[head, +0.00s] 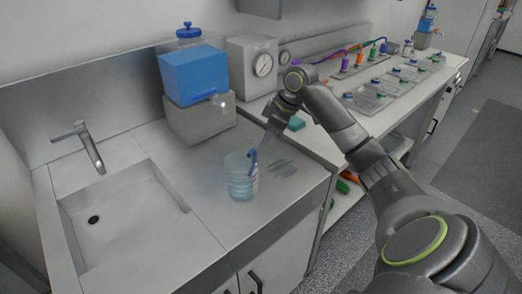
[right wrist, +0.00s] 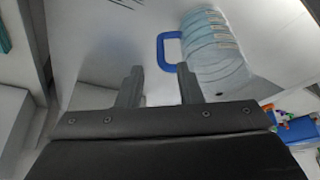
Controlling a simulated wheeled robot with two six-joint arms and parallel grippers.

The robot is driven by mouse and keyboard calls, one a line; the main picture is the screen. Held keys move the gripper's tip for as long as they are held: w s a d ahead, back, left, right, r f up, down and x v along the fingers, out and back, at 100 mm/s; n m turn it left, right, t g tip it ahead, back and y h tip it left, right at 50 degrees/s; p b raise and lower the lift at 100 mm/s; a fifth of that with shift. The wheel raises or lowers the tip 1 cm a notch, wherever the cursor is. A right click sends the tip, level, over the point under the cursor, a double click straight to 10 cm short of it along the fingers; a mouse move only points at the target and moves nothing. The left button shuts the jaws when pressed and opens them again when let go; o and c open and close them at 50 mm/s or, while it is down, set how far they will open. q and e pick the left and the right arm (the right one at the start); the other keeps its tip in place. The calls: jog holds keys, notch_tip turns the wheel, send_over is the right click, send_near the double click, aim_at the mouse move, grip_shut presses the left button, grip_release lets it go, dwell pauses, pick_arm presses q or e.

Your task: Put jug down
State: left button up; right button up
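The clear jug (head: 241,178) with a blue handle (head: 253,160) stands upright on the grey counter (head: 200,215), to the right of the sink. In the right wrist view the jug (right wrist: 214,48) lies at the upper right, with its blue handle (right wrist: 161,48) facing the fingers. My right gripper (head: 264,145) is just above and behind the handle. In its wrist view the two fingers (right wrist: 158,75) are apart with nothing between them. One fingertip overlaps the handle's end in the picture; I cannot tell if they touch. My left gripper is not in view.
A blue tank (head: 193,75) with a tap sits on a grey block (head: 200,121) behind the jug. The sink (head: 125,215) and faucet (head: 80,146) are at left. A gauge box (head: 252,66) and a bench with trays (head: 372,97) are at right. The counter's front is clear.

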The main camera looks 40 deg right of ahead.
jog(key=shift+v, duration=1.6)
